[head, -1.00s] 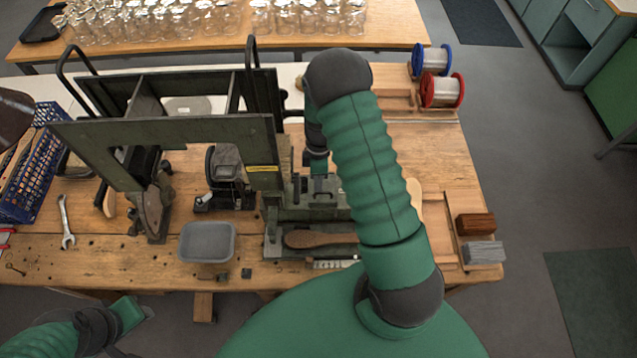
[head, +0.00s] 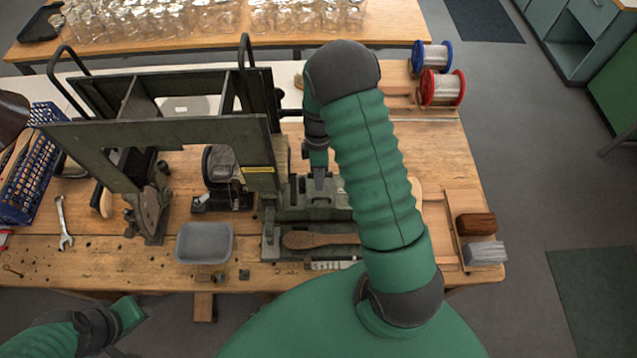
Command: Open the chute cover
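The dark green tufting machine (head: 160,135) stands on the bench, with a tall frame and two black loop handles. Which part is the chute cover I cannot tell for sure. My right gripper (head: 318,181) points down over the low metal block (head: 315,208) at the machine's right front. Its fingers are small and partly blend with the dark metal, so neither their opening nor any contact is clear. A brown brush body (head: 320,240) lies in front of that block. My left gripper (head: 138,316) is low at the left, off the bench front, its fingers hard to make out.
A grey tray (head: 204,258) sits at the bench front. A blue basket (head: 28,185) and a wrench (head: 64,222) are at the left. Blue and red wire spools (head: 441,88) stand back right. A wooden block (head: 476,225) and a grey one (head: 485,252) lie at the right edge.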

